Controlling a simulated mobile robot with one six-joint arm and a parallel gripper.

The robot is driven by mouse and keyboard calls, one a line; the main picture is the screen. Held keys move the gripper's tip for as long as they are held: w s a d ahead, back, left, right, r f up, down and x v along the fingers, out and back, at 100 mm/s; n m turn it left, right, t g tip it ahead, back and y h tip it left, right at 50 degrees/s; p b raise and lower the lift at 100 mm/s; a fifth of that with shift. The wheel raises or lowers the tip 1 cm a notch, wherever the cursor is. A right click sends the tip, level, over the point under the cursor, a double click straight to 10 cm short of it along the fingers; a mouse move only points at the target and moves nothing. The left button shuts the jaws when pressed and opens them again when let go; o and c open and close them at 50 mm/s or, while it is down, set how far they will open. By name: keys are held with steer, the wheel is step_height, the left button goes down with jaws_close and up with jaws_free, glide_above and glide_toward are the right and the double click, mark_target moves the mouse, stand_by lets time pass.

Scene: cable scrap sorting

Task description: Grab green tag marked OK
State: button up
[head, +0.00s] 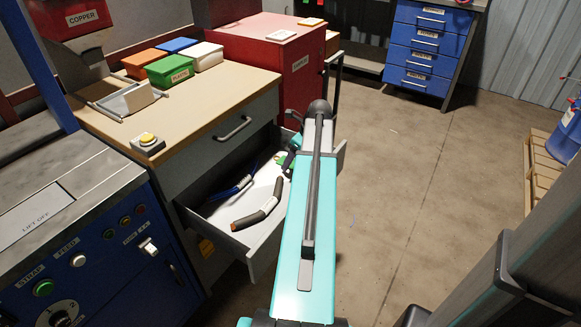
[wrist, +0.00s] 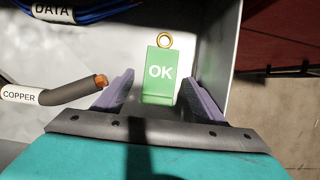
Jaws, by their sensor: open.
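The green tag marked OK (wrist: 160,74) lies in the open drawer, with a brass ring at its top end. In the wrist view it sits between the two purple fingers of my gripper (wrist: 159,92), which are open on either side of it with gaps showing. I cannot tell how far the fingertips are above the drawer floor. In the head view a bit of green (head: 281,160) shows beside my arm, and my arm hides most of that part of the drawer.
In the drawer (head: 222,212), a grey cable labelled COPPER (wrist: 58,95) ends near the left finger. A blue cable bundle labelled DATA (wrist: 80,10) lies beyond it. The drawer's side wall (wrist: 222,60) runs close to the right finger. The workbench top (head: 190,100) is left of my arm.

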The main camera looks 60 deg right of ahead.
steer(key=shift+w+f, duration=0.1)
steer(key=shift+f, duration=0.15)
stand_by(0.3)
steer(key=c, duration=1.1)
steer(key=shift+r, duration=0.2)
